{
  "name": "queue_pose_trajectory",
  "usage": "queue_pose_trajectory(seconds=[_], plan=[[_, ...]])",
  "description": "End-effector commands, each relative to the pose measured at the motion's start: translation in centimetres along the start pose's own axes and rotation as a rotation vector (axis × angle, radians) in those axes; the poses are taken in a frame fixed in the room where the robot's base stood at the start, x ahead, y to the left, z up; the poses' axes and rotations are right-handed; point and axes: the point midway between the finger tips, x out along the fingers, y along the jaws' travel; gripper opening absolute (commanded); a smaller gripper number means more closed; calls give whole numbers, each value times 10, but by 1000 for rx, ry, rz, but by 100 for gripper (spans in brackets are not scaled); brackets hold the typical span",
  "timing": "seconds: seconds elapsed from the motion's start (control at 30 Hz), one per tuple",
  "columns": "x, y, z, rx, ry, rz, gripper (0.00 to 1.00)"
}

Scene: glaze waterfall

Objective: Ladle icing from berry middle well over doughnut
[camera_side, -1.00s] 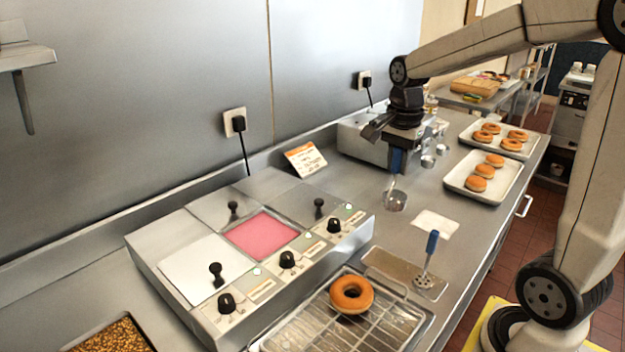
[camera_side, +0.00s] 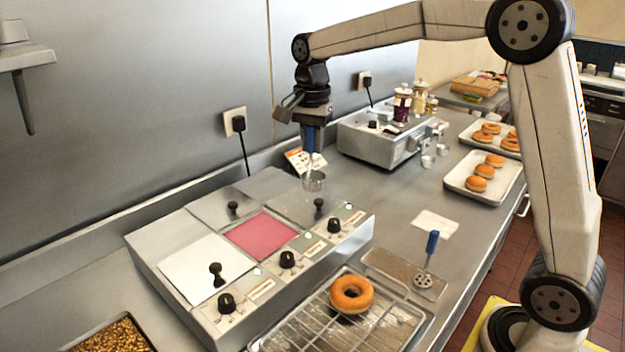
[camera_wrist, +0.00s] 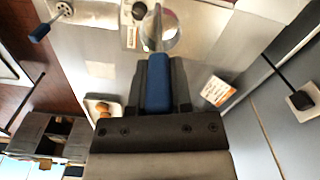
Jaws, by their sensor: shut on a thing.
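My gripper (camera_side: 312,135) is shut on the blue handle of the ladle (camera_side: 314,182), whose metal cup hangs above the far right lid of the warmer. In the wrist view the blue ladle handle (camera_wrist: 158,85) sits between the fingers. The middle well (camera_side: 262,235) is open and holds pink icing; the wells on both sides are covered. The ladle is to the right of and above this well. A plain ring doughnut (camera_side: 351,294) lies on the wire rack (camera_side: 385,335) in front of the warmer. Whether the ladle cup holds anything cannot be seen.
A slotted tool with a blue handle (camera_side: 428,258) rests on a metal plate beside the rack. Trays of doughnuts (camera_side: 497,188) stand at the right. A second appliance (camera_side: 375,143) and a sign card stand behind. A tray of nuts (camera_side: 112,335) is at front left.

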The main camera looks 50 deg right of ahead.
Motion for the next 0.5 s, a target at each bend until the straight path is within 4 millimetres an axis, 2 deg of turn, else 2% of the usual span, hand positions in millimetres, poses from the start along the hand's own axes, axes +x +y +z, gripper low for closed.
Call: queue_pose_trajectory(seconds=[0.03,0.2,0.5], plan=[[2,-15,9,-32,-1,1,0],[5,-48,32,-104,0,1,0],[10,-79,59,-177,0,0,0]])
